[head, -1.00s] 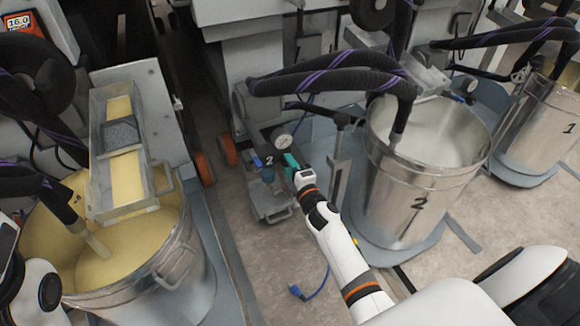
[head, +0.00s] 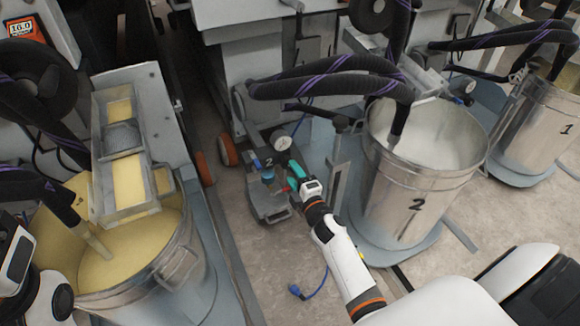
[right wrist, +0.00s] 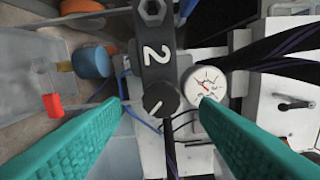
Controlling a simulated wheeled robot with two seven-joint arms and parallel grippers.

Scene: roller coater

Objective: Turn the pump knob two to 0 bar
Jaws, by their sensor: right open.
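In the right wrist view, a round black knob (right wrist: 161,99) with a white pointer line sits at the end of a dark bracket marked 2 (right wrist: 152,52). The line points to the lower left. A white round gauge (right wrist: 205,87) with a red needle is just right of the knob; it also shows in the head view (head: 281,142). My right gripper (right wrist: 160,108) is open, its teal fingers spread either side of the knob's line and apart from it. In the head view my right gripper (head: 292,178) is beside the pump marked 2. My left gripper's fingers are out of view.
A blue cap (right wrist: 91,62) and a small red cylinder (right wrist: 53,105) are left of the knob. Steel drum 2 (head: 417,205) stands right of the pump, under black hoses (head: 320,80). A yellow-filled drum (head: 190,255) stands at left. Bare floor (head: 275,250) lies in front.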

